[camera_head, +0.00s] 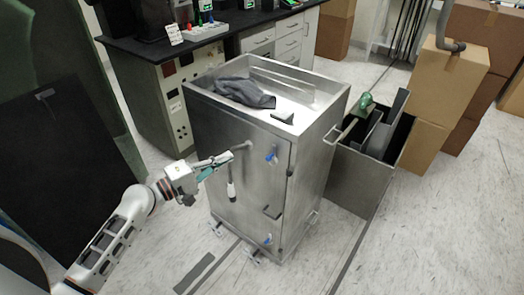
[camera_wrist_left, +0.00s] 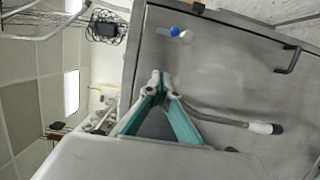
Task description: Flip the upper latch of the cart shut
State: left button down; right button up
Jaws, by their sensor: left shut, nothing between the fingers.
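The metal cart (camera_head: 240,125) stands in the middle of the head view, its door facing my left arm. The upper latch (camera_head: 271,155), with a blue part, is near the door's upper right edge; a blue and white latch also shows in the left wrist view (camera_wrist_left: 178,33). The lower latch (camera_head: 267,239) is near the door's bottom. My left gripper (camera_head: 231,157) is shut and empty, left of the upper latch in the head view. Its fingertips (camera_wrist_left: 160,78) appear below the latch in the wrist view; contact cannot be told. My right gripper is not in view.
A grey rod with a white and black end (camera_head: 231,190) lies by the door, close to my left gripper. A dark cloth (camera_head: 240,92) lies on the cart top. A grey bin (camera_head: 355,180) stands right of the cart, cardboard boxes (camera_head: 447,80) behind.

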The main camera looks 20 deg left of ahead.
aim_at(271, 146)
pick_arm(q)
jog(key=p+x, duration=0.1)
jog(key=x, duration=0.8)
jog(key=shift+w+d+r, duration=0.15)
jog(key=d+p, duration=0.1)
jog(key=d, duration=0.2)
jog(key=shift+p, duration=0.3)
jog(key=shift+s+d, duration=0.4)
jog(key=shift+d+f, duration=0.2)
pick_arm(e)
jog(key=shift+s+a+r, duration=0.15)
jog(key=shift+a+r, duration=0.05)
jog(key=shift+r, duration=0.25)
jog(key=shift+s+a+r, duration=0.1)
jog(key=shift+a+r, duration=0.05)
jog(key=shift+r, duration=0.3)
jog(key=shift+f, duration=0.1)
pick_arm(q)
jog(key=shift+s+d+r+m, duration=0.1)
jog(key=shift+s+m, duration=0.05)
jog(key=shift+m, duration=0.15)
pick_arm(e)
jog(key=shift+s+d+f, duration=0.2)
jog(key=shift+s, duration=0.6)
